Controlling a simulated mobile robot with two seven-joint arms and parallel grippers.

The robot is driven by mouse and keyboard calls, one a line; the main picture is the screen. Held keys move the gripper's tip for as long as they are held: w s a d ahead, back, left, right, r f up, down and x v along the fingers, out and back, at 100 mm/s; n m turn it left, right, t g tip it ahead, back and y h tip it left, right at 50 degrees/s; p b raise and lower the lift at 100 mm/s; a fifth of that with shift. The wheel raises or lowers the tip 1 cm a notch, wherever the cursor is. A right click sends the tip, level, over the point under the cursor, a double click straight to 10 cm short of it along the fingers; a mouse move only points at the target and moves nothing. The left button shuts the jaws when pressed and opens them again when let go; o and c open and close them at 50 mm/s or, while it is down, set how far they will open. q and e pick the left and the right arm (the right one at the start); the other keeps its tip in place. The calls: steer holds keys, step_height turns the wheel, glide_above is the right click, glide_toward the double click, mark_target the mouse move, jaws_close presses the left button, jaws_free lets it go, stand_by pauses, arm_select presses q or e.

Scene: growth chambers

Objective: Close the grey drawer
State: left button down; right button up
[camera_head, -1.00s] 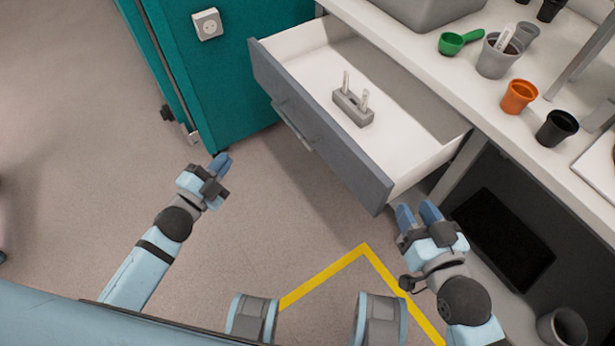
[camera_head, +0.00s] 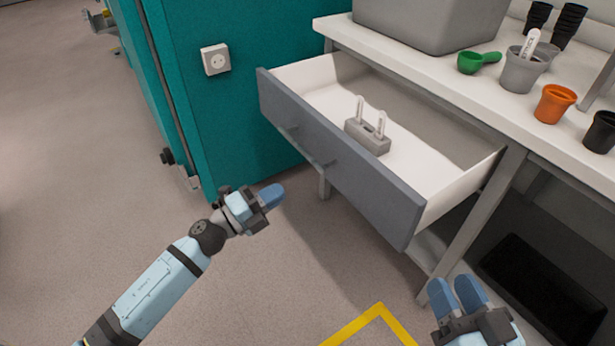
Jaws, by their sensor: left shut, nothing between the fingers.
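The grey drawer (camera_head: 335,160) is pulled open from under the white bench, its grey front facing the lower left. Inside it lies a small grey holder (camera_head: 367,136) with two pale upright pieces. My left gripper (camera_head: 272,196) is shut and empty, in front of and left of the drawer front, with a gap between them in the picture. My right gripper (camera_head: 457,293) is at the lower right, below the drawer's right corner, with its two blue fingers apart and nothing seen between them.
A teal cabinet (camera_head: 240,110) with a white socket (camera_head: 215,59) stands left of the drawer. On the bench (camera_head: 425,68) are a grey box (camera_head: 430,25), a green scoop (camera_head: 478,62), a grey pot (camera_head: 523,70), an orange pot (camera_head: 554,104) and black pots. The floor at left is clear.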

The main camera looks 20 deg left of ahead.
arm_select(q)
steer(key=x, duration=0.8)
steer(key=shift+w+b, duration=0.2)
steer(key=shift+b, duration=0.25)
arm_select(e)
steer(key=shift+a+f+g, duration=0.1)
steer(key=shift+f+g, duration=0.3)
steer(key=shift+f, duration=0.5)
arm_select(q)
steer(key=shift+d, duration=0.2)
arm_select(e)
steer(key=shift+r, duration=0.1)
